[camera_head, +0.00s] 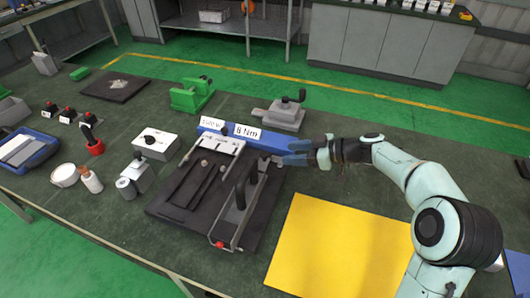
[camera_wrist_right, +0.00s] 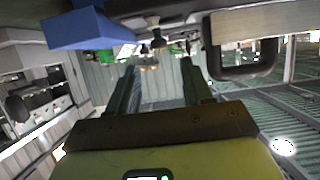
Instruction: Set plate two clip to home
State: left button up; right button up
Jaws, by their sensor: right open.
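A dark fixture plate (camera_head: 163,208) lies on the workbench with narrow bars on top. A metal clamp frame with a black handle (camera_head: 241,192) stands along its right side, with a red tip at the near end. Which part is the plate two clip, and its position, I cannot tell for sure. My right gripper (camera_head: 285,152) is beside the far right end of this clamp, fingers pointing left, open and empty. In the right wrist view a dark loop handle (camera_wrist_right: 243,72) is right of the open fingers (camera_wrist_right: 160,72). My left gripper is out of view.
A blue block (camera_head: 270,140) with white labels lies just behind the fixture; a blue block also shows in the wrist view (camera_wrist_right: 85,30). A grey vise-like device (camera_head: 278,117) stands behind. A yellow mat (camera_head: 335,245) lies at right. Bottles and boxes stand left.

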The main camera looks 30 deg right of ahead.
aim_at(267, 154)
jog(key=x, duration=1)
jog(key=shift+r, duration=0.1)
jog(key=shift+c, duration=0.3)
